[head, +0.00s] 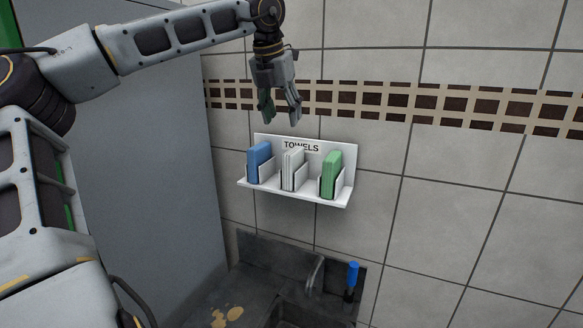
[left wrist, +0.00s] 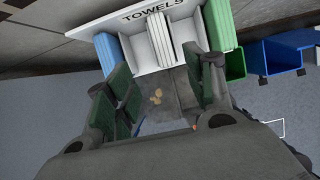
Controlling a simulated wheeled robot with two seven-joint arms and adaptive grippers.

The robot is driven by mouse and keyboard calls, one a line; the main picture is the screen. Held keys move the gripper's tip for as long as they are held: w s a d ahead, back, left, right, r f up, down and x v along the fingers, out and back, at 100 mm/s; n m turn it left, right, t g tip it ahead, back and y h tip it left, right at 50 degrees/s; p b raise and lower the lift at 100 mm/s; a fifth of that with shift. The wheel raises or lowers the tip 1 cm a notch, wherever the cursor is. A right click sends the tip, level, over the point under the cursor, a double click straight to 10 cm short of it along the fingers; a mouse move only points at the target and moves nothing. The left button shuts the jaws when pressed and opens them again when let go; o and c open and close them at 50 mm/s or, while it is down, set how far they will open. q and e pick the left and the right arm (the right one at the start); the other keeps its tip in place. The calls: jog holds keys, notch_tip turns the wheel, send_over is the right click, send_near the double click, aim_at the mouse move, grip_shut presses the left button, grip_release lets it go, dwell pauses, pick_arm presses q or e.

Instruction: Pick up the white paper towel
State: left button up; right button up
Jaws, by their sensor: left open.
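The white paper towel (head: 293,169) stands upright in the middle slot of a white wall rack (head: 329,200) marked TOWELS. In the left wrist view the white towel (left wrist: 159,38) shows near the top, between a blue and a green one. My left gripper (head: 279,119) hangs pointing down above the rack, apart from the towels. Its fingers are open and empty; in the left wrist view the open gripper (left wrist: 162,90) has a gap between its green-padded fingers. My right gripper is not in view.
A blue towel (head: 259,162) stands left of the white one and a green towel (head: 331,174) right of it. Below the rack is a dark sink counter (head: 275,260) with a blue-handled brush (head: 352,275). A grey panel (head: 160,180) stands at the left. The tiled wall is behind.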

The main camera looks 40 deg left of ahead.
aim_at(292, 151)
pick_arm(q)
jog(key=p+x, duration=0.1)
jog(key=x, duration=0.7)
jog(key=shift+w+f, duration=0.1)
jog(key=shift+f, duration=0.1)
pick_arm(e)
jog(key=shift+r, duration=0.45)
pick_arm(q)
jog(key=shift+f, duration=0.1)
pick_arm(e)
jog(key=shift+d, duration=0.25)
pick_arm(q)
jog(key=shift+w+p+x, duration=0.25)
jog(key=shift+p+x, duration=0.35)
jog(key=shift+x, duration=0.5)
jog(key=shift+p+x, duration=0.35)
jog(key=shift+x, duration=0.7)
jog(key=shift+w+d+f, duration=0.1)
jog(key=shift+w+f, duration=0.05)
jog(key=shift+f, duration=0.1)
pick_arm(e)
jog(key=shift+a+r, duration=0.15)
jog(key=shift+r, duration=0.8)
